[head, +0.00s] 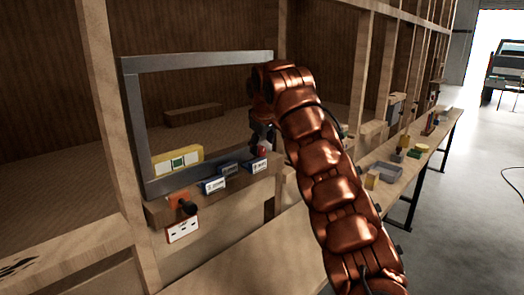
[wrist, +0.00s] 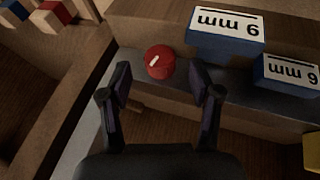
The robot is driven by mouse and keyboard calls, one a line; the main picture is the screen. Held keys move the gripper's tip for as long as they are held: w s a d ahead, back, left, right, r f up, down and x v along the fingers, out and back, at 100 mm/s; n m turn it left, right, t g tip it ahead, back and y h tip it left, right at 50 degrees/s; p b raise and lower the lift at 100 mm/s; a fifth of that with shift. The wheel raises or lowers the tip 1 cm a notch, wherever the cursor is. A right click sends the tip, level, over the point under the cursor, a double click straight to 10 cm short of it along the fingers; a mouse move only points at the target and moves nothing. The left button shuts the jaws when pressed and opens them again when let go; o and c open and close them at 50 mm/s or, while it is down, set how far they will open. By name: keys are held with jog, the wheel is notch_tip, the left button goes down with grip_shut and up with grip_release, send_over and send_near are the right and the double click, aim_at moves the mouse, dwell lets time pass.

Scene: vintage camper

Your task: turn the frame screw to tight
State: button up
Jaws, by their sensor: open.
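The frame screw looks like a round red knob (wrist: 160,62) with a short slanted white mark, set at the grey metal frame (head: 135,120). In the head view, a small bit of red (head: 264,148) shows under my gripper (head: 262,137) at the frame's lower right corner. In the wrist view, my gripper (wrist: 160,80) is open, with one dark finger on either side of the knob and a gap on both sides. The fingers do not appear to touch it. The knob's sides and base are partly hidden.
Blue blocks with white labels (wrist: 226,28) stand close to the knob on the wooden ledge. An orange and black piece (head: 182,203) and a white plate (head: 183,230) are lower left. Open floor (head: 470,200) lies right.

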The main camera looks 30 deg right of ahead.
aim_at(264, 148)
jog(key=shift+x, duration=1.65)
jog(key=shift+c, duration=0.3)
jog(key=c, duration=1.1)
jog(key=shift+r+y+p, duration=0.1)
jog(key=shift+y+p, duration=0.2)
jog(key=shift+p, duration=0.15)
jog(key=y+p, duration=0.1)
jog(key=p, duration=0.1)
jog(key=g+y+p, duration=0.1)
jog(key=y, duration=0.1)
jog(key=shift+w+d+r+m+p, duration=0.1)
jog(key=shift+r+m+p, duration=0.1)
jog(key=shift+m+p, duration=0.2)
jog(key=y+p, duration=0.1)
jog(key=p, duration=0.1)
jog(key=y+p, duration=0.2)
jog(key=p, duration=0.1)
jog(key=shift+d+m+g, duration=0.2)
jog(key=shift+m+g, duration=0.1)
jog(key=y+p, duration=0.1)
jog(key=p, duration=0.3)
jog(key=shift+d+f+y, duration=0.1)
jog(key=shift+y, duration=0.2)
jog(key=shift+f+p, duration=0.15)
jog(key=shift+p, duration=0.15)
